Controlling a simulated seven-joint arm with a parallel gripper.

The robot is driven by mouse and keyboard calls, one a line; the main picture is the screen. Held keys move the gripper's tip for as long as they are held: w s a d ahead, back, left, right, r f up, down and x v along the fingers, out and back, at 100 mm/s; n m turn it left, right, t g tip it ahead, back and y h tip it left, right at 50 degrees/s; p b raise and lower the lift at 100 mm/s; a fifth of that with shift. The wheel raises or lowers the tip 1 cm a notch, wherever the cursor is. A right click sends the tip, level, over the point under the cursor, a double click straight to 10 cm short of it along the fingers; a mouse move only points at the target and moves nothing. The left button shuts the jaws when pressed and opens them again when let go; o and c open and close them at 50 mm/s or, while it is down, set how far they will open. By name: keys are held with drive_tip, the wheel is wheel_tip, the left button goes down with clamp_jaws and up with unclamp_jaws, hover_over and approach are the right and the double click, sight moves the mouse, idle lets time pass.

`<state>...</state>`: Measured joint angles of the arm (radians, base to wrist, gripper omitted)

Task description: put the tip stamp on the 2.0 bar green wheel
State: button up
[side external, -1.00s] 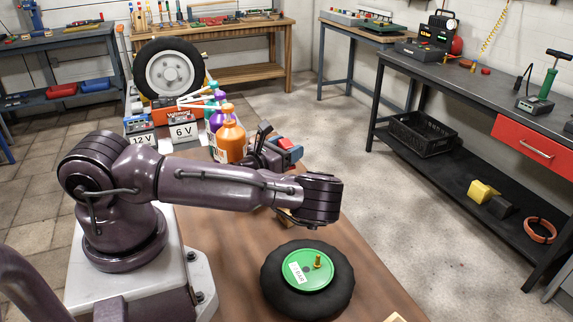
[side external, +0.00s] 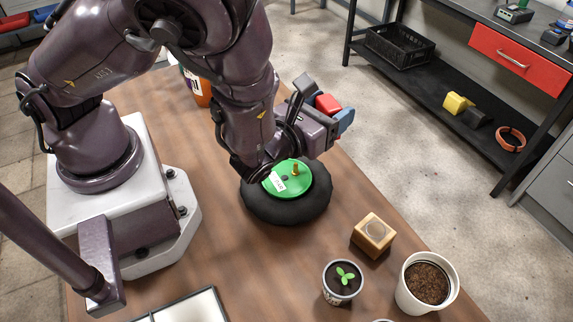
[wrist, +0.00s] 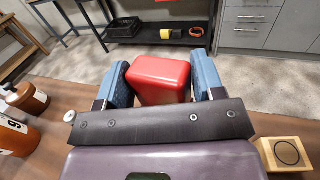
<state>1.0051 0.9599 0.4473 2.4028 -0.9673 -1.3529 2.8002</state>
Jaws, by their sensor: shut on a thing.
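The wheel is a black tyre lying flat on the wooden table, with a green hub (side external: 288,178), a brass stem and a white label too small to read clearly. My gripper (side external: 331,109) is beside and above the wheel's far right edge, its fingers pointing away to the right. Its blue fingers are shut on a red block (wrist: 162,78), probably the stamp; this also shows in the side view (side external: 326,103). My wrist hides part of the wheel's far edge. The block's underside is hidden, and the wheel is outside the wrist view.
A wooden block (side external: 374,236) with a round mark on top, a seedling pot (side external: 342,284) and a white pot of soil (side external: 427,283) stand at the table's front right. A framed white panel (side external: 185,308) lies at the front. Orange bottles (wrist: 22,132) stand left in the wrist view.

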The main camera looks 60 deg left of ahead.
drive_tip(key=shift+n+g+y, duration=0.3)
drive_tip(key=shift+n+y, duration=0.2)
drive_tip(key=shift+y, duration=0.3)
drive_tip(key=f, duration=0.1)
drive_tip(key=s+f, duration=0.1)
drive_tip(key=f, duration=0.2)
drive_tip(key=shift+s+a, duration=0.3)
drive_tip(key=shift+a, duration=0.05)
drive_tip(key=shift+f, duration=2.2)
drive_tip(key=o, duration=0.9)
drive_tip(key=shift+f, duration=0.15)
hover_over(273, 202)
